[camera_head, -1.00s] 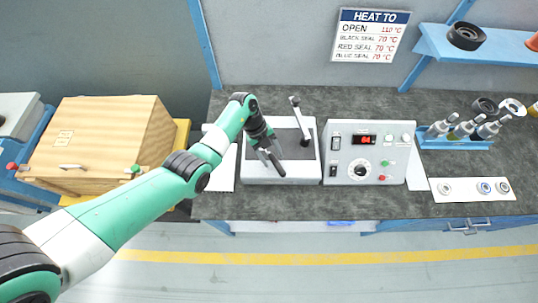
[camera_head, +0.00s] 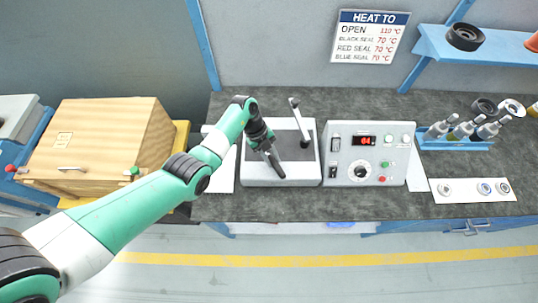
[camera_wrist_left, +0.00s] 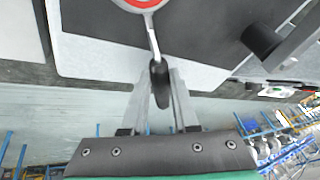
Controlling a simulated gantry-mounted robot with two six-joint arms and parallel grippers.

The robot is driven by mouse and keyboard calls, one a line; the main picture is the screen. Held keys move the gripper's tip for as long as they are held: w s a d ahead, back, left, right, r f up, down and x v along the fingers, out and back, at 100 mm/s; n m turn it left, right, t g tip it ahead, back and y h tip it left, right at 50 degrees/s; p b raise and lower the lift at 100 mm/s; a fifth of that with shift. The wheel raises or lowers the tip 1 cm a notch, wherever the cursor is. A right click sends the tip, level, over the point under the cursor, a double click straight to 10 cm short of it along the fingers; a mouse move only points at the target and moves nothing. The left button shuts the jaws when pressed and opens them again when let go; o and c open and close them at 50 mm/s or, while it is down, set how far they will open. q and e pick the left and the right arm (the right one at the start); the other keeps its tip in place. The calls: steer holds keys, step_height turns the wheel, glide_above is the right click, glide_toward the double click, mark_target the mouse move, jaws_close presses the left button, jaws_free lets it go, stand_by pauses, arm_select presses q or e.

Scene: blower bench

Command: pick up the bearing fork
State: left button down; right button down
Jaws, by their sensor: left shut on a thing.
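The bearing fork shows in the left wrist view with a dark handle (camera_wrist_left: 160,80) and a thin metal shank running up to a ring-shaped head with red in it (camera_wrist_left: 142,4), cut off by the top edge. My left gripper (camera_head: 278,168) is over the front part of the grey-topped plate unit on the bench. In the left wrist view its two fingers (camera_wrist_left: 159,82) are shut on the handle from both sides. In the head view the gripper and arm hide most of the fork. My right gripper is not in view.
A dark post with a lever (camera_head: 300,125) stands on the plate just right of the gripper. A control box (camera_head: 345,150) with a red display is right of it. A wooden box (camera_head: 100,140) is at left. A blue rack (camera_head: 455,145) with bottles is at right.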

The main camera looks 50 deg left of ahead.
arm_select(q)
steer(key=shift+r, duration=0.15)
steer(key=shift+r, duration=0.3)
steer(key=r+p, duration=0.2)
steer(key=r, duration=0.1)
steer(key=shift+s+r+p, duration=0.2)
steer(key=shift+p, duration=0.2)
steer(key=s+d+r+p, duration=0.3)
steer(key=s+r+p, duration=0.5)
steer(key=s, duration=0.5)
steer(key=shift+d+r+p, duration=0.25)
steer(key=shift+r+p, duration=0.1)
steer(key=shift+p, duration=0.55)
